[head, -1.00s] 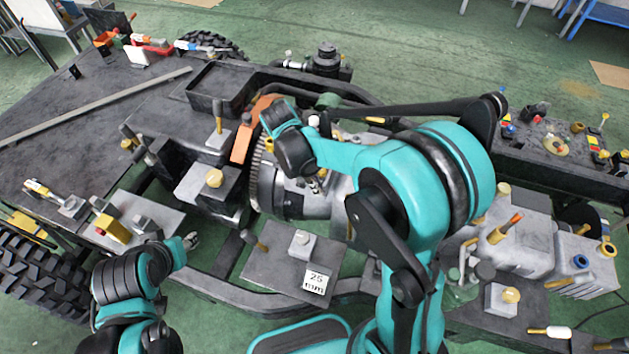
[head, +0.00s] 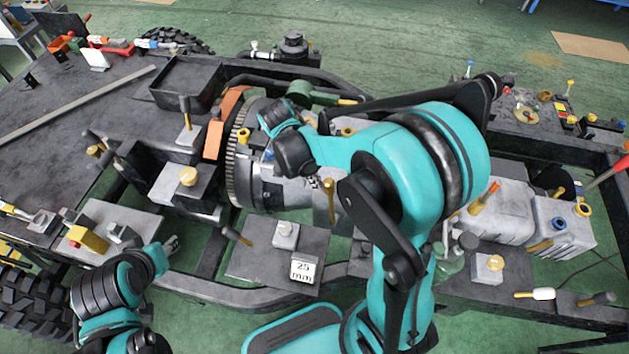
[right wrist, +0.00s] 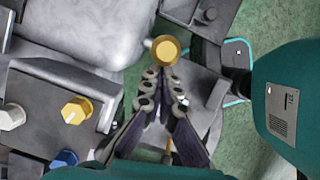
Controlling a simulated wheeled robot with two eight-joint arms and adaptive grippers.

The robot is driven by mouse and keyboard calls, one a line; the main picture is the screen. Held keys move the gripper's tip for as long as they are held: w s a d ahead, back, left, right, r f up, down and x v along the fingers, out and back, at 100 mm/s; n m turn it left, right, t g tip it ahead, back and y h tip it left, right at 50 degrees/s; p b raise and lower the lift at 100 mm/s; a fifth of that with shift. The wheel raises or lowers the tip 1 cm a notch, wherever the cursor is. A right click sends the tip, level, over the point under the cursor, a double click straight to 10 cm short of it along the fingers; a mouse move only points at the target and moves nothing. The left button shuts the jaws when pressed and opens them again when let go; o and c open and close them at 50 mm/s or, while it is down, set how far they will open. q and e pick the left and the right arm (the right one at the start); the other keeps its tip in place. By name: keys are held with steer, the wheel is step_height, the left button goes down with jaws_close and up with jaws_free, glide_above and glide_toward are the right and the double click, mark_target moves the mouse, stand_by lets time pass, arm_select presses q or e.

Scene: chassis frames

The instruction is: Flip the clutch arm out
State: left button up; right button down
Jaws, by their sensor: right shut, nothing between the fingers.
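A yellow lever (head: 329,195), which looks like the clutch arm, stands out from the side of the grey gearbox housing (head: 270,185) behind the toothed flywheel ring. A round yellow knob end (right wrist: 165,50) shows in the right wrist view, just beyond my right fingertips; I cannot tell for sure that it is the same lever. My right gripper (right wrist: 161,84) is shut and empty, its fingertips close to that knob. In the head view my right arm hides much of the housing. My left gripper (head: 172,245) is low at the left, its jaws too small to read.
Grey boxes with yellow and blue caps (head: 558,224) stand at the right. A black tray (head: 187,84) and frame rails lie behind. Green floor is free at the back.

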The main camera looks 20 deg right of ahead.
arm_select(q)
steer(key=shift+w+a+r+p, duration=0.1)
steer(key=shift+a+r+p, duration=0.25)
steer(key=shift+r+p, duration=0.15)
arm_select(e)
steer(key=s+d+t+y, duration=0.3)
steer(key=s+d+y, duration=0.1)
steer(key=s+d, duration=0.5)
steer(key=shift+d+f, duration=0.45)
steer(key=shift+d, duration=0.85)
steer(key=shift+s, duration=0.1)
arm_select(q)
steer(key=r+p, duration=0.3)
steer(key=s+a+r+p, duration=0.1)
steer(key=r+p, duration=0.1)
steer(key=shift+r, duration=0.15)
arm_select(e)
step_height(320, 180, up, 12)
steer(key=a, duration=0.2)
steer(key=shift+w+a+f, duration=0.15)
steer(key=shift+w+a, duration=0.15)
